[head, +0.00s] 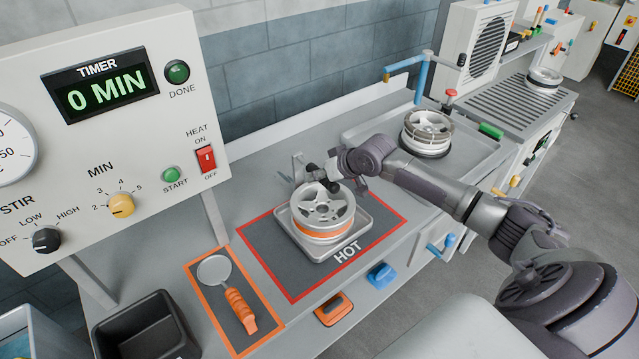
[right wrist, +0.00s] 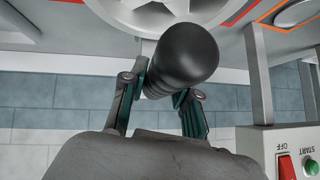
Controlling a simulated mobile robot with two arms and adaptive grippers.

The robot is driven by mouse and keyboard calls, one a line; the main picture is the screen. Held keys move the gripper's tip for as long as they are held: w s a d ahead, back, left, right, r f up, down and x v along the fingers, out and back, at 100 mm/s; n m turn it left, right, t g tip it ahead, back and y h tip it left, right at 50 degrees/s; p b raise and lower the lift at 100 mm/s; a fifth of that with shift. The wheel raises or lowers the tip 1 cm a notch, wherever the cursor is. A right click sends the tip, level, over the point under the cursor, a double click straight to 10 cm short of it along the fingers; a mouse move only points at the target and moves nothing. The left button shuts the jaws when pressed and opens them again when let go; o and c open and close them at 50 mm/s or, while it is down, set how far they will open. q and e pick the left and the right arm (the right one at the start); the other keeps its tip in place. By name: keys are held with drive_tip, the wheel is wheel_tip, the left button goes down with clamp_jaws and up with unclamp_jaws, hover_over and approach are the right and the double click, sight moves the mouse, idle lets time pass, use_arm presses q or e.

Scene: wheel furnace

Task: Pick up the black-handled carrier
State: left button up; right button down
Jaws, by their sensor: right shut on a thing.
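The black handle of the carrier (right wrist: 186,55) fills the middle of the right wrist view, with a rounded end. My right gripper (right wrist: 160,95) has one finger on each side of it and is shut on it. In the head view my right gripper (head: 328,178) is at the back edge of a silver spoked wheel (head: 322,208) with an orange band. The wheel sits on a light grey tray (head: 345,249) on the dark HOT mat (head: 275,268). The rest of the carrier is hard to make out behind the gripper. My left gripper is not in view.
The control panel (head: 110,120) stands at the left, its timer at 0 MIN. A spoon with an orange handle (head: 238,303) lies on an orange-edged mat. A black bin (head: 145,330) is front left. Another wheel (head: 428,130) stands in a basin to the right.

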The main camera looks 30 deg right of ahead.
wheel_tip(320, 180, up, 3)
drive_tip(key=shift+f+b, duration=0.15)
drive_tip(key=shift+b, duration=0.25)
drive_tip(key=shift+w+d+r, duration=0.1)
drive_tip(key=shift+w+r, duration=0.1)
drive_tip(key=shift+r, duration=0.05)
drive_tip(key=w+d+r+b, duration=0.4)
drive_tip(key=w+d+r, duration=0.3)
drive_tip(key=w, duration=0.1)
drive_tip(key=shift+w+d+b, duration=0.15)
drive_tip(key=shift+d+b, duration=0.2)
drive_tip(key=shift+f, duration=0.1)
